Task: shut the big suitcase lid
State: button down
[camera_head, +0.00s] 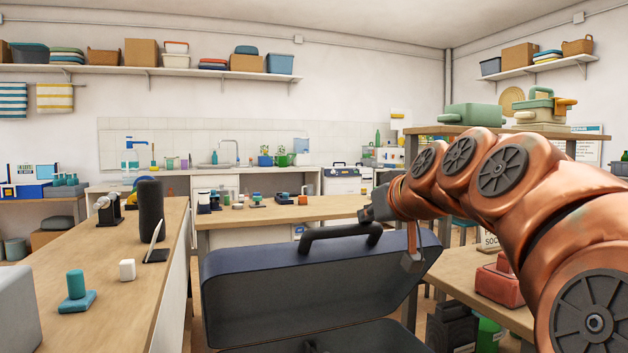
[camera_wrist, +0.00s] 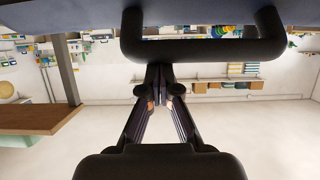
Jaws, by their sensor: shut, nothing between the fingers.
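The big suitcase stands open in the head view. Its dark blue-grey lid (camera_head: 300,285) is raised steeply, with the inner side facing me. A dark handle (camera_head: 341,238) sits on the lid's upper edge; it also shows large in the wrist view (camera_wrist: 203,50). Only a little of the suitcase's lower part (camera_head: 370,338) shows at the bottom of the head view. My gripper (camera_head: 368,214) is near the handle, above the lid's upper edge. In the wrist view my gripper (camera_wrist: 160,72) is shut and empty, its fingertips close to the handle bar. I cannot tell whether they touch it.
A wooden counter (camera_head: 110,290) with a black speaker-like cylinder (camera_head: 150,212) stands at left. Another worktop (camera_head: 285,212) with small objects lies behind the lid. At right, a wooden table (camera_head: 460,275) holds a red case (camera_head: 499,283), partly behind my arm.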

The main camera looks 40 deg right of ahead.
dwell(0.5)
notch_tip(320, 180, up, 10)
dwell(0.9)
